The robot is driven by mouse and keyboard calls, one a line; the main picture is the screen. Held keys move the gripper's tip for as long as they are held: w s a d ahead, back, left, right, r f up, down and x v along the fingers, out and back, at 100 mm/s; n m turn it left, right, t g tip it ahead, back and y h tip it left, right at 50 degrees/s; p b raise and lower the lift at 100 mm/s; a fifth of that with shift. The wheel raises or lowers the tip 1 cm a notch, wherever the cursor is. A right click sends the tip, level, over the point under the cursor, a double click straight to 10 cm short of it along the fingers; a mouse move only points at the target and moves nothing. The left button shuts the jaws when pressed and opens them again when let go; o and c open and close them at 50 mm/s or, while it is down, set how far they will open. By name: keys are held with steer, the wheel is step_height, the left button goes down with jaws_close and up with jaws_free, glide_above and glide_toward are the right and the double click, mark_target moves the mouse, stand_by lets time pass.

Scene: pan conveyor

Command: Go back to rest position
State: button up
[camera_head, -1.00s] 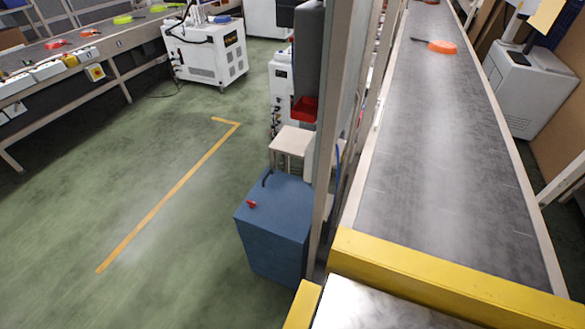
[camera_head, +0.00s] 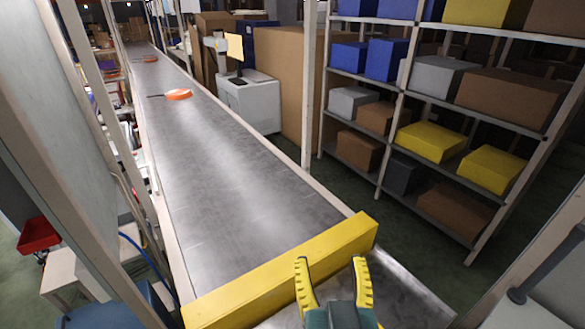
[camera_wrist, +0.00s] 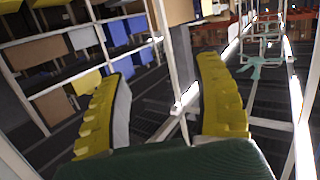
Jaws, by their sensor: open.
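My gripper (camera_head: 334,282) shows at the bottom of the head view, its two yellow ribbed fingers apart with nothing between them. It is near the yellow end bar (camera_head: 290,275) of the conveyor. In the wrist view the fingers (camera_wrist: 160,110) are also apart and empty, facing shelving and open floor space. Two orange pans lie on the grey conveyor belt (camera_head: 215,195): a nearer pan (camera_head: 178,95) with its dark handle pointing left, and a farther pan (camera_head: 150,58). Both are well away from my gripper.
Shelving with yellow, blue, grey and brown boxes (camera_head: 430,142) stands right of the belt; it also shows in the wrist view (camera_wrist: 55,105). A white machine (camera_head: 250,100) stands beside the belt. A post and panel (camera_head: 60,130) line the left side. A red bin (camera_head: 38,235) is at lower left.

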steer(key=s+d+r+t+p, duration=0.1)
steer(key=s+r+t, duration=0.2)
steer(key=r, duration=0.5)
steer(key=s+d+r+t, duration=0.1)
steer(key=s+r+t, duration=0.25)
steer(key=r, duration=0.45)
step_height(320, 180, up, 26)
steer(key=m+p, duration=0.1)
steer(key=p, duration=2.5)
steer(key=shift+w+f+h, duration=0.15)
steer(key=shift+f+h, duration=0.05)
steer(key=shift+h, duration=0.1)
